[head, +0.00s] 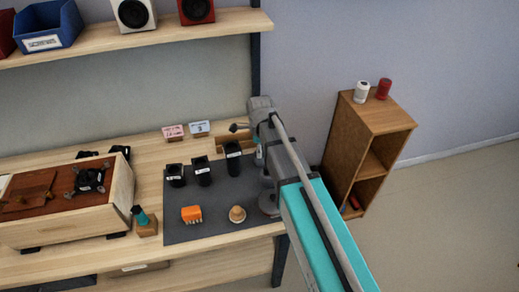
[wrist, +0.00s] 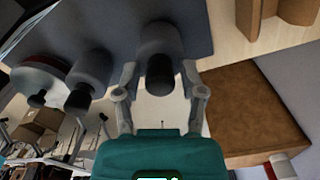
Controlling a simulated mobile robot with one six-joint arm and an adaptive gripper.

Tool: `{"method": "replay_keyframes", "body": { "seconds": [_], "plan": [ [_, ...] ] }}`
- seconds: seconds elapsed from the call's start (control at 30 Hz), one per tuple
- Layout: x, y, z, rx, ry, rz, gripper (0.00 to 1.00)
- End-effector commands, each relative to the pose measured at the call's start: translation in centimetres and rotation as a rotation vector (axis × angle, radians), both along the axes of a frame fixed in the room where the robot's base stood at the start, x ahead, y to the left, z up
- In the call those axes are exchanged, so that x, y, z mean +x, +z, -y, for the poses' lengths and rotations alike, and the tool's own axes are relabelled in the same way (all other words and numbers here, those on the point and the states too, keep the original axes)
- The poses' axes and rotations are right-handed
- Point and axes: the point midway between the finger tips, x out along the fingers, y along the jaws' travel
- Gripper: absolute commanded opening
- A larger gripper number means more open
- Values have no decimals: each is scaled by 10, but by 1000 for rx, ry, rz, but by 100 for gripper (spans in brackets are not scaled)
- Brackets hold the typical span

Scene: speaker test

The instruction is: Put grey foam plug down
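My gripper (head: 259,155) points down at the right end of the dark mat; my arm partly hides it in the head view. In the wrist view my gripper (wrist: 160,75) has its two fingers well apart. A grey cylinder with a dark end (wrist: 158,42) lies between or just beyond the fingertips. I cannot tell whether they touch it. I cannot tell for sure which thing is the grey foam plug; none shows clearly in the head view. A tall black labelled cup (head: 233,160) stands just left of my gripper.
Two more black cups (head: 202,172) (head: 175,176), an orange block (head: 191,214) and a round wooden piece (head: 237,214) stand on the mat (head: 215,200). A wooden box (head: 70,210) is at left. A wooden cabinet (head: 372,120) bears a white and a red can.

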Motion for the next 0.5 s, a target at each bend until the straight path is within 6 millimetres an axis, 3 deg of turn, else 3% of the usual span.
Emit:
{"method": "replay_keyframes", "body": {
  "seconds": [0.5],
  "plan": [
    [0,3,0,0,0,0,64]
  ]
}}
